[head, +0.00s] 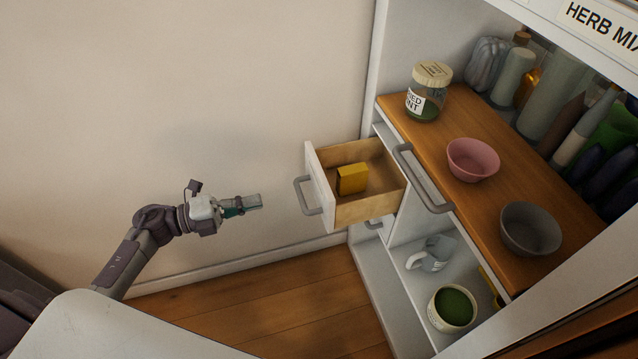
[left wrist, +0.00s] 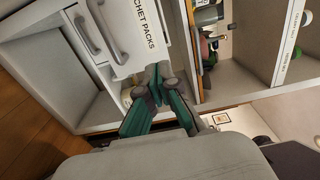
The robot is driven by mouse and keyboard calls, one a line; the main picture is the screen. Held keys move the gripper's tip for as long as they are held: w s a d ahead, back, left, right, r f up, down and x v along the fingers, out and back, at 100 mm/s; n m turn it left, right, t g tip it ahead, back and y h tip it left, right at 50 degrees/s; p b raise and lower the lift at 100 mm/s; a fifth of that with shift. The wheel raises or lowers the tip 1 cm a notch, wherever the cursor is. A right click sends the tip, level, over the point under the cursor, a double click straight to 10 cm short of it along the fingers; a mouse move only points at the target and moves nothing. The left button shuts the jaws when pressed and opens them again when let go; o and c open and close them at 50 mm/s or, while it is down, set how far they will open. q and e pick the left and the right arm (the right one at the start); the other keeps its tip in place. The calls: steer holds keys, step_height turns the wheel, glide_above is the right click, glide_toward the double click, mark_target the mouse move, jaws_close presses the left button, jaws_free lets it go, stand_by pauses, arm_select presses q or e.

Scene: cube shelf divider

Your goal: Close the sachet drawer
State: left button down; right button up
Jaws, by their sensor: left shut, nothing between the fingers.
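The sachet drawer (head: 362,212) is pulled out of the white cabinet, with a wooden inside and a white front. A yellow box (head: 352,179) sits in it. Its grey handle (head: 307,196) faces left, towards my left gripper (head: 258,202). My left gripper is shut and empty, apart from the drawer front, a short way to its left. In the left wrist view the drawer front (left wrist: 140,40) carries a "SACHET PACKS" label, and the left gripper (left wrist: 158,72) shows in front of it. My right gripper is not in view.
The wooden counter (head: 430,140) holds a jar (head: 429,91), a pink bowl (head: 473,160) and a grey bowl (head: 530,229). A mug (head: 431,254) and a green-filled container (head: 452,308) stand on the lower shelf. The floor (head: 290,310) below the drawer looks clear.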

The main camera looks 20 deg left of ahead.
mark_target(322, 187)
arm_select(q)
steer(key=x, duration=1.3)
steer(key=shift+d+r+p, duration=0.15)
steer(key=shift+d+p, duration=0.15)
steer(key=shift+d, duration=0.05)
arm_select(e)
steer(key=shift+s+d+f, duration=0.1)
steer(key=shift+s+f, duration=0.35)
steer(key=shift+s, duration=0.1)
